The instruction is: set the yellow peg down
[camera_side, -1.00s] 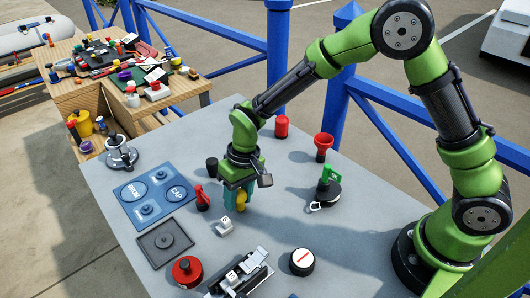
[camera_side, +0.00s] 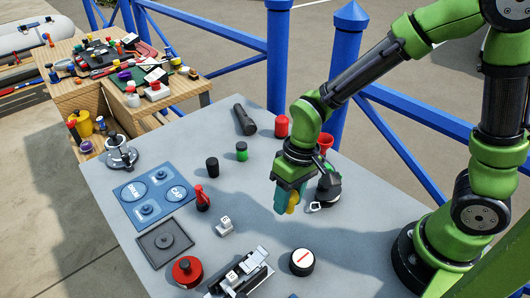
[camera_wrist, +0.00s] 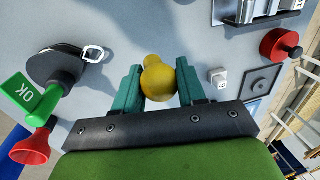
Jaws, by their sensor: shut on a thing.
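The yellow peg (camera_wrist: 158,82) is between the teal fingers of my gripper (camera_wrist: 160,88) in the wrist view, its round end facing the camera. In the side view my gripper (camera_side: 287,203) points down over the right half of the grey table, and a bit of the yellow peg (camera_side: 292,203) shows at the fingers. My gripper is shut on the peg. I cannot tell whether the peg's lower end touches the table.
The black round base with a green OK piece (camera_wrist: 38,102) is close beside my gripper, with a red funnel (camera_side: 326,142) behind. A red cylinder (camera_side: 281,126), a green-banded cylinder (camera_side: 241,151) and a white-topped dial (camera_side: 302,261) stand around. Bare table lies left of my gripper.

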